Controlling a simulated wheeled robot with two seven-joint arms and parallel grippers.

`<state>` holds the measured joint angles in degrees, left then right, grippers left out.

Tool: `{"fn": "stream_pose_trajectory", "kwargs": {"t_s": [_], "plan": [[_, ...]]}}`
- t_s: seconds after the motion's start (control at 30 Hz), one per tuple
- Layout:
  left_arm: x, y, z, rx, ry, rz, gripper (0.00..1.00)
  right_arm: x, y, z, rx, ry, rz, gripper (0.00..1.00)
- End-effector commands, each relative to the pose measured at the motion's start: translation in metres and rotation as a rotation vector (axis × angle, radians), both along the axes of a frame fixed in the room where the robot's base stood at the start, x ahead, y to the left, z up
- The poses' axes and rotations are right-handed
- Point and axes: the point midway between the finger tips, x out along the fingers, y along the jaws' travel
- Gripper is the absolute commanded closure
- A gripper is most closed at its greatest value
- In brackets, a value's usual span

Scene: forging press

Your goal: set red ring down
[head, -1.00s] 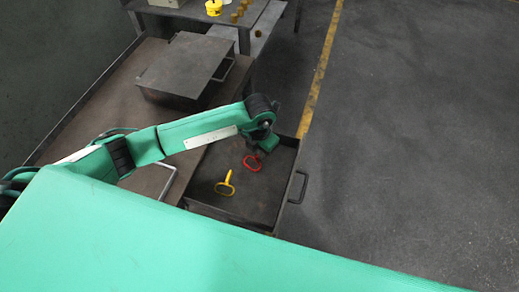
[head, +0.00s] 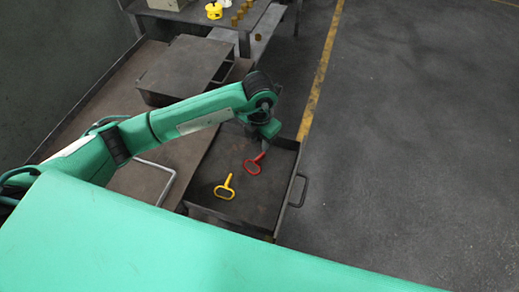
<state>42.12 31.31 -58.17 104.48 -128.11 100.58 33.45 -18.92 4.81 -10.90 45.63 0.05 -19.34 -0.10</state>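The red ring (head: 252,167) has a loop and a short stem and is over the dark tray (head: 278,212), toward its middle. My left gripper (head: 264,148) is at the upper end of the red ring's stem; its fingers are small and partly hidden by the wrist, but they appear closed on the stem. The ring hangs tilted, with its loop low. I cannot tell whether the loop touches the tray floor. My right gripper is not in view.
The tray has raised walls and a handle (head: 300,190) on its right side. A closed dark box (head: 185,68) stands on the bench behind. A yellow object (head: 214,11) and several small brown blocks are on the far table. Floor to the right is clear.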

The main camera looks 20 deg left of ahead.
Motion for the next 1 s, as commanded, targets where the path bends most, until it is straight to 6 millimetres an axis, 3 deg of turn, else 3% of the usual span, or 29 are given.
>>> {"fn": "stream_pose_trajectory", "kwargs": {"t_s": [0.1, 0.3, 0.87, 1.0], "plan": [[0.001, 0.000, 0.022, -0.001, -0.004, -0.001, 0.70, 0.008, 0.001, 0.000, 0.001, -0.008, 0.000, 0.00], [0.000, 0.000, 0.041, 0.000, -0.001, -0.001, 0.70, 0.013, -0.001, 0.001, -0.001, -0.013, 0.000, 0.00], [0.000, 0.000, 0.044, 0.001, 0.000, 0.000, 0.70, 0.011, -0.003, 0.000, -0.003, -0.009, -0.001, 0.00], [0.000, 0.000, 0.056, 0.001, 0.000, 0.000, 0.70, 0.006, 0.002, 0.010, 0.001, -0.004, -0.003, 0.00]]}}
